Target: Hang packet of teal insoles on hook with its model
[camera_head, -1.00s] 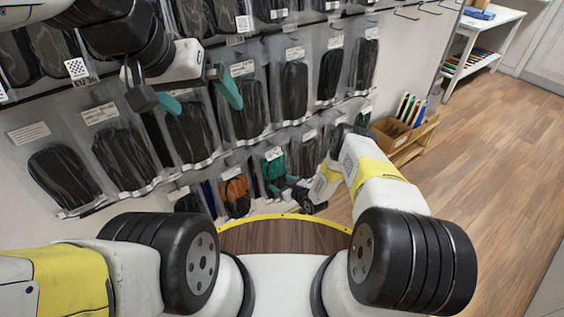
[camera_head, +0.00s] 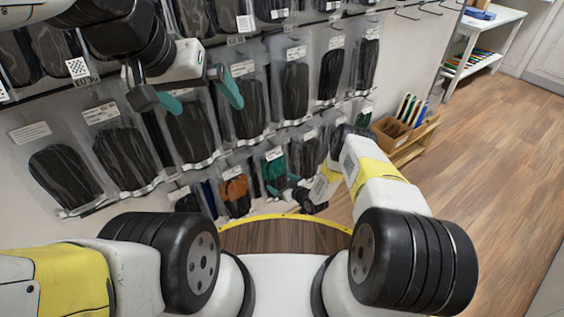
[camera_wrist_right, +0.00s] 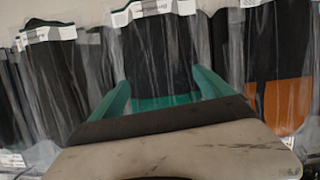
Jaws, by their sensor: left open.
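The packet of teal insoles (camera_head: 273,167) is in the bottom row of the wall display, with its white label at the top. In the right wrist view this packet (camera_wrist_right: 158,55) looks dark with a teal lower part. My right gripper (camera_head: 286,187) is at its lower part. In the right wrist view my right gripper's teal fingers (camera_wrist_right: 160,80) stand apart on either side of it; contact cannot be told. The hook behind its header is hidden. My left gripper (camera_head: 201,98) is open and empty in front of the middle-row black packets.
An orange insole packet (camera_head: 236,193) is left of the teal one; in the right wrist view it is on the right (camera_wrist_right: 283,104). Black insole packets (camera_head: 293,92) fill the rows above. A wooden box (camera_head: 394,132) stands right of the display. The floor (camera_head: 500,170) at right is clear.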

